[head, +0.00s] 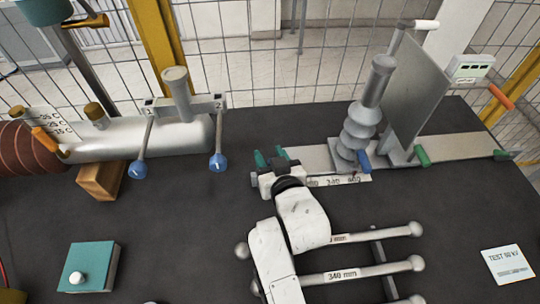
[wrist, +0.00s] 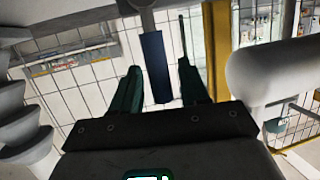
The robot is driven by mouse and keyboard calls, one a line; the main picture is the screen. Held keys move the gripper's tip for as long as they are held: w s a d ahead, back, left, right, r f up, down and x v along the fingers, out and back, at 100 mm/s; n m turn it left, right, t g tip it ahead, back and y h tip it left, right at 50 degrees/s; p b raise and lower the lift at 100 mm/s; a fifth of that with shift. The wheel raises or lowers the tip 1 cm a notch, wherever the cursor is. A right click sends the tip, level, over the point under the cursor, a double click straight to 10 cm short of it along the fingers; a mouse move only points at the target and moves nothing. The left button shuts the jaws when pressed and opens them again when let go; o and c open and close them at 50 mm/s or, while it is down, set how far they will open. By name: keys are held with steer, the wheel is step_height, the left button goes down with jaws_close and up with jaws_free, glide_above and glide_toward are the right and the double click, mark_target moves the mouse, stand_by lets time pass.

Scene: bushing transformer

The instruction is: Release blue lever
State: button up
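A blue lever (head: 364,161) shows in the head view, low beside the ribbed grey insulator. Two rods with blue round ends, the left one (head: 138,169) and the right one (head: 218,163), hang from the grey tank. My gripper (head: 272,158) has teal fingers and is left of the blue lever, apart from it in the picture. In the wrist view a dark blue bar (wrist: 156,66) on a grey stem appears between the spread fingers of my gripper (wrist: 160,85), with gaps on both sides. I cannot tell which blue handle it is, or its depth.
The ribbed insulator (head: 356,128) and a grey upright plate (head: 412,95) stand right of my gripper. The tank (head: 150,138) lies left. Grey rods with ball ends (head: 385,233) lie in front. A teal button box (head: 90,265) sits at front left. Mesh fencing stands behind.

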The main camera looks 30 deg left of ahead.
steer(key=shift+r, duration=0.1)
steer(key=b+v, duration=0.1)
steer(key=v, duration=0.9)
steer(key=shift+s+d, duration=0.25)
steer(key=shift+d, duration=0.1)
stand_by(0.4)
